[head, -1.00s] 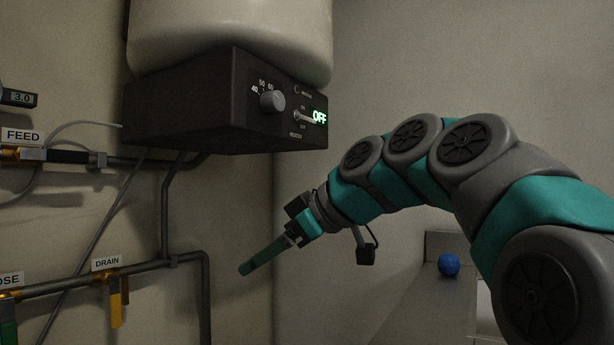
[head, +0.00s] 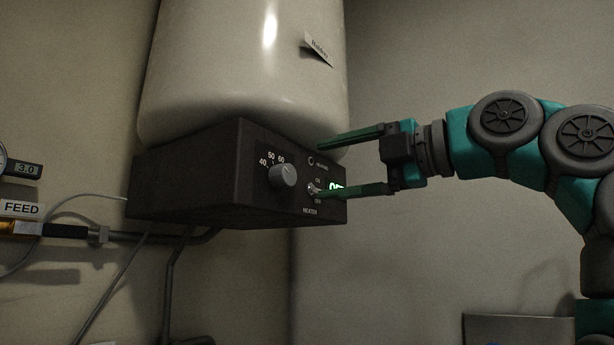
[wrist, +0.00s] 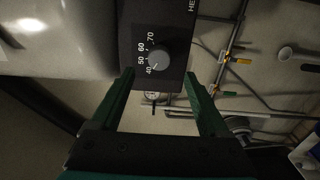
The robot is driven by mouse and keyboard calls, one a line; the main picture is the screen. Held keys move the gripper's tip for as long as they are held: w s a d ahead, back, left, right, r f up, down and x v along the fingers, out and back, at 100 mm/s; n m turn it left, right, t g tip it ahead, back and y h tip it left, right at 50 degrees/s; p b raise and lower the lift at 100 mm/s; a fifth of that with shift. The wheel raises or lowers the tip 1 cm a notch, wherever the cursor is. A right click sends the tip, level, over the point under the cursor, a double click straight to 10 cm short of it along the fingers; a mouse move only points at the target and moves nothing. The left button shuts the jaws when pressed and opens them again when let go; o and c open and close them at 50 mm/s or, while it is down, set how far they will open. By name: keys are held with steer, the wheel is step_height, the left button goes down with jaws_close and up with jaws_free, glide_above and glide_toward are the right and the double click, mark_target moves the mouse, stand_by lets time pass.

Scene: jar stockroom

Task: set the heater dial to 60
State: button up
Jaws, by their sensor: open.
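The heater's dark control box (head: 195,185) hangs under a white tank. Its grey round dial (head: 283,175) has a scale with 40, 50 and 60 visible in the head view. In the wrist view the dial (wrist: 158,57) also shows 70, and its pale mark seems to point near 40. My gripper (head: 317,169) is open and empty, to the right of the dial in the head view, fingers toward the panel. In the wrist view the dial lies ahead, between and just beyond the fingertips (wrist: 159,76).
A toggle switch (head: 313,190) marked ON and OFF sits beside the dial, close to the lower fingertip. Pipes and a FEED label (head: 22,208) are on the left wall.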

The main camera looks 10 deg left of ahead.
mark_target(290, 175)
steer(key=shift+p+x, duration=0.3)
steer(key=shift+x, duration=3.55)
jaws_close()
